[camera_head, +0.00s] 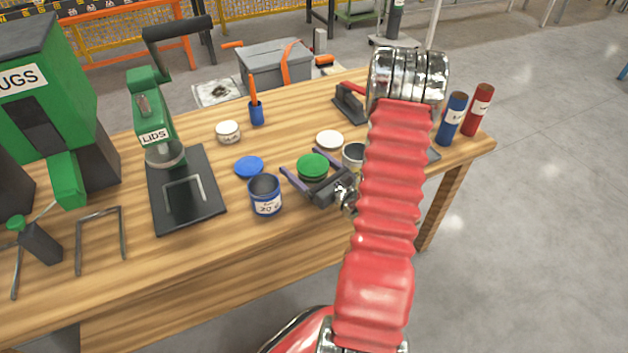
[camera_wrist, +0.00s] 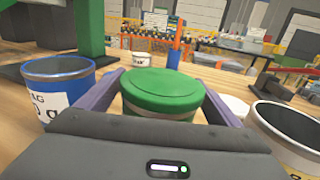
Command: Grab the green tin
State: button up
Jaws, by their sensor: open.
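The green tin (camera_head: 313,168) stands upright on the wooden workbench, with its green lid on. My gripper (camera_head: 294,164) is open, with one finger on each side of the tin. In the wrist view the green tin (camera_wrist: 162,92) sits between the two purple-grey fingers of my gripper (camera_wrist: 162,90). I cannot tell whether either finger touches it. The tin's lower part is hidden behind the gripper body in the wrist view.
An open blue tin (camera_head: 265,196) stands close on the left, with a blue lid (camera_head: 249,166) behind it. The green lid press (camera_head: 155,125) stands farther left.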

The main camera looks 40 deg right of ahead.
dwell(0.3)
jog(key=c, duration=1.2)
jog(key=shift+r, duration=0.15)
jog(key=shift+r, duration=4.9)
